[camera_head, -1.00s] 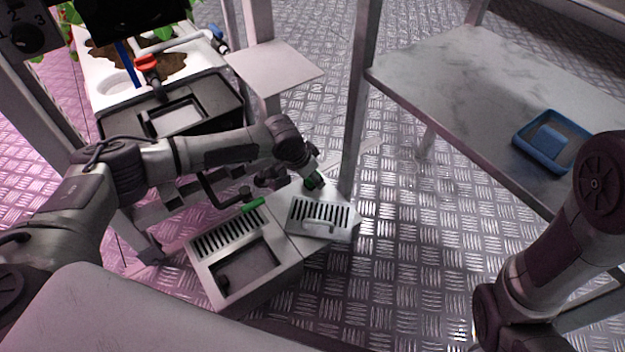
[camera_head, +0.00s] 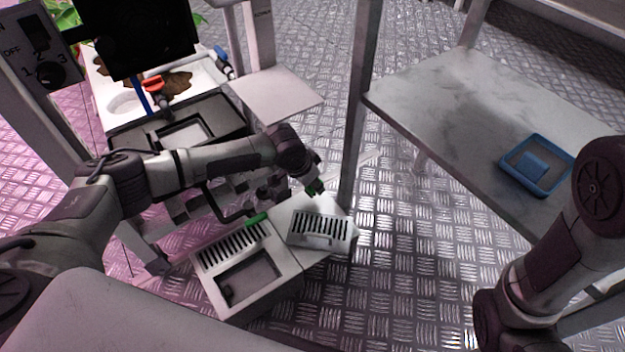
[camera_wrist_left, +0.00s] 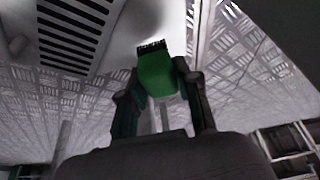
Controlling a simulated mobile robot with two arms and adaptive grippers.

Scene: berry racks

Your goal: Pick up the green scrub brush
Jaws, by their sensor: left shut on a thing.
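The green scrub brush (camera_wrist_left: 157,74) shows in the left wrist view, with a green body and dark bristles at its far end. My left gripper (camera_wrist_left: 162,88) is shut on it, one finger on each side. In the head view, my left gripper (camera_head: 313,187) is over the far edge of the light grey sink unit, and only a small bit of green shows at its tips. I cannot tell whether the bristles touch the surface behind them. My right arm is at the right of the head view; its gripper is out of view.
A slotted grey cover (camera_head: 319,228) lies on the unit beside the open basin (camera_head: 248,279). Another green item (camera_head: 257,218) lies by the basin's grate. A metal post (camera_head: 357,110) stands close to my left gripper. A blue tray (camera_head: 535,188) is on the grey table (camera_head: 440,95) at right.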

